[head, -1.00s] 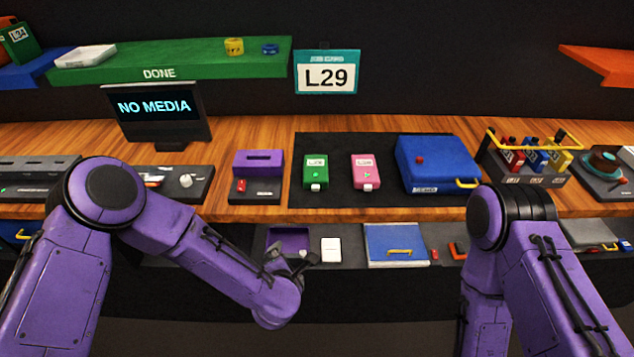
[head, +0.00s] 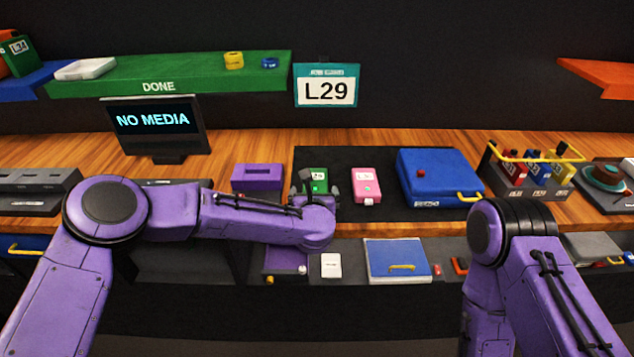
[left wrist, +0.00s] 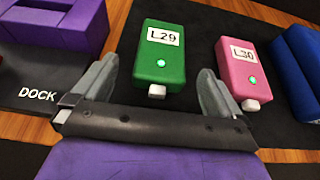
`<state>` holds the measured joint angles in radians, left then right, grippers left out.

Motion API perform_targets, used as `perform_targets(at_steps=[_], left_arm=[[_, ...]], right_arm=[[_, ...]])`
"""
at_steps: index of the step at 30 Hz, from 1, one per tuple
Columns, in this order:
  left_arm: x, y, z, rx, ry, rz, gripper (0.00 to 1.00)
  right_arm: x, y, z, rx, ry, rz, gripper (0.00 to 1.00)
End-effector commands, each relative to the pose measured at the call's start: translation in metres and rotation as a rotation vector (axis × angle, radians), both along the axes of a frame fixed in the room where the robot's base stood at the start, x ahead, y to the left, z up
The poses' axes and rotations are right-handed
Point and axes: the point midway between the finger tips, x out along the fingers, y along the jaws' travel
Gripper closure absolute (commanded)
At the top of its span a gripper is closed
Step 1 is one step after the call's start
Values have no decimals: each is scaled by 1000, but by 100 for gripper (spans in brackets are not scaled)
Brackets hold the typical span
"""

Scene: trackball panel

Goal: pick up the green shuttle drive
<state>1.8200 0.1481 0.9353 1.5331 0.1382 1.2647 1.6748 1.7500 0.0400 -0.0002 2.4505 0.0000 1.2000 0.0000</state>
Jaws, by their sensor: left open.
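The green shuttle drive (left wrist: 160,55), labelled L29 with a lit green dot and a pale plug end, lies flat on the black mat. In the head view the green drive (head: 318,175) is partly hidden by my left gripper (head: 319,188). In the left wrist view my left gripper (left wrist: 158,88) is open and empty. Its two grey fingers point toward the green drive, one to each side of the plug end, and seem short of its body. My right arm shows at the right of the head view, but its gripper is out of view.
A pink drive (head: 366,184) labelled L30 lies right of the green one, close to a finger. A blue case (head: 436,172) stands farther right. A purple dock (head: 257,177) stands to the left. Behind the drives the mat (head: 340,154) is clear.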

Motion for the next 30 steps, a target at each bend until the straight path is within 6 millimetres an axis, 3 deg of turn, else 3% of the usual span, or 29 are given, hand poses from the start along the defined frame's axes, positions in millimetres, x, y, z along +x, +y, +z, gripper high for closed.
perform_targets(at_steps=[6,10,19,23,30], left_arm=[[25,-5,-16,3,3,-1,0],[41,-6,-25,3,1,-3,0],[47,-7,-29,3,1,-6,0],[46,-7,-29,3,1,-6,42],[47,-7,-28,3,0,-6,48]], right_arm=[[0,0,22,1,-1,0,0],[0,0,25,0,-1,0,0],[0,0,25,0,0,0,0],[0,0,25,0,0,0,0],[0,0,25,0,0,0,0]])
